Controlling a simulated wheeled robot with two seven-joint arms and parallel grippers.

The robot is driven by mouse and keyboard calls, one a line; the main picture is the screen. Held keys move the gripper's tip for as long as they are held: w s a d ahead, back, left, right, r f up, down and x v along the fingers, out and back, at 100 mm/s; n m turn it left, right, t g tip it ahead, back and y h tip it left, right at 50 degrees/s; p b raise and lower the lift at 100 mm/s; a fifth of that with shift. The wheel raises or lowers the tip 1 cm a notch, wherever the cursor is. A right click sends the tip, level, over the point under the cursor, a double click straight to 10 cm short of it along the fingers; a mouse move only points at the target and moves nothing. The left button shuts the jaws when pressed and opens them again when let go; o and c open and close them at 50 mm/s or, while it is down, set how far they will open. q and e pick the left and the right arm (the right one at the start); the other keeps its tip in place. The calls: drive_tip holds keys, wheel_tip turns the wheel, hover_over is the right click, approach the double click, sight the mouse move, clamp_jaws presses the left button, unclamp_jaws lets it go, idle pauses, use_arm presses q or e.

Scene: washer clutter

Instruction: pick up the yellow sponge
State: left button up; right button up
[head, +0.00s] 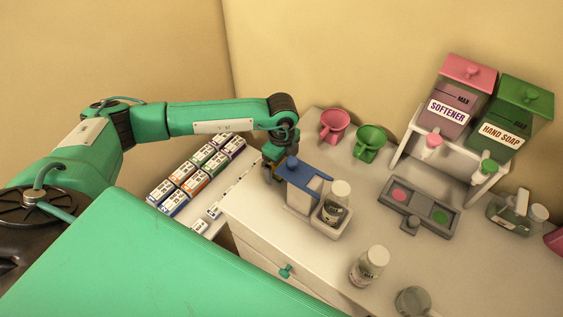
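My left gripper (273,160) points down at the back left edge of the white counter, beside a blue-topped dispenser (302,181). The dispenser partly hides its fingertips. A small dull yellow patch (270,152) shows at the gripper. I cannot tell whether it is the yellow sponge or part of the gripper, or whether the fingers are open or shut. No other yellow sponge is clearly seen. My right gripper is not in view.
Several small labelled boxes (189,181) stand left of the counter (305,243). A pink funnel (334,124) and a green funnel (369,142) stand behind the dispenser. A grey tray (418,206), jars (369,266) and two labelled containers (458,98) are to the right.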

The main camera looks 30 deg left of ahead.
use_arm(q)
drive_tip(key=c, duration=1)
wheel_tip(320, 180, up, 20)
drive_tip(key=b, duration=0.4)
drive_tip(key=shift+o, duration=1.4)
drive_tip(key=shift+c, duration=1)
drive_tip(key=shift+s+f, duration=0.1)
drive_tip(key=shift+f, duration=0.05)
